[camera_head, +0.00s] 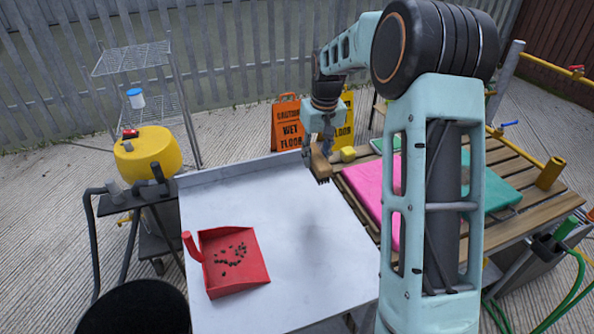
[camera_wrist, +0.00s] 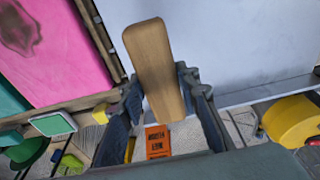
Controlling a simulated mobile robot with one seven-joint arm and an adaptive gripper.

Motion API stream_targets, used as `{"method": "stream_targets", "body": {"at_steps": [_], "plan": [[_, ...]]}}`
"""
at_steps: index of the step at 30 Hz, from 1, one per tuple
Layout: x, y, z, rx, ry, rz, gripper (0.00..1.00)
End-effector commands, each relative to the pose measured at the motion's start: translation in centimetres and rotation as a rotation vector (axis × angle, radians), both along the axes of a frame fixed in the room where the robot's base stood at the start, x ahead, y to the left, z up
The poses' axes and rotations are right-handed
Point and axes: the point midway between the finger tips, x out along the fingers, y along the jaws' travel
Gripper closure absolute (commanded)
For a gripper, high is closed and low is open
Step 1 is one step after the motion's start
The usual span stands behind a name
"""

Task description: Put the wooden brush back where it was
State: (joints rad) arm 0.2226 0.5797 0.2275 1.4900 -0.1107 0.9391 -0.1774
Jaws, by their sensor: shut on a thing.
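The wooden brush (camera_head: 320,165) has a light brown wooden body, with dark bristles at its lower end in the head view. My gripper (camera_head: 313,150) is shut on the brush and holds it above the far right part of the white table (camera_head: 290,250). In the wrist view the brush (camera_wrist: 153,65) lies lengthwise between the two fingers of my gripper (camera_wrist: 163,95). The bristles are hidden there. A red dustpan (camera_head: 233,288) with several small dark bits in it lies on the near left of the white table.
A slatted wooden table (camera_head: 515,165) stands at the right, with a pink board (camera_head: 365,190), a yellow block (camera_head: 348,154) and green cloth-like pieces. A yellow vacuum (camera_head: 147,155) stands left. Orange and yellow wet floor signs (camera_head: 287,125) stand behind. The white table's middle is clear.

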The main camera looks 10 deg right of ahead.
Motion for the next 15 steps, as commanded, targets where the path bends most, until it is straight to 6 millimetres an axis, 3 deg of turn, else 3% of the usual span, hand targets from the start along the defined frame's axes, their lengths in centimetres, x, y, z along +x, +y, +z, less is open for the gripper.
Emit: {"method": "stream_targets", "body": {"at_steps": [15], "plan": [[8.3, 2.0, -4.5, 0.001, 0.003, 0.001, 0.91]]}}
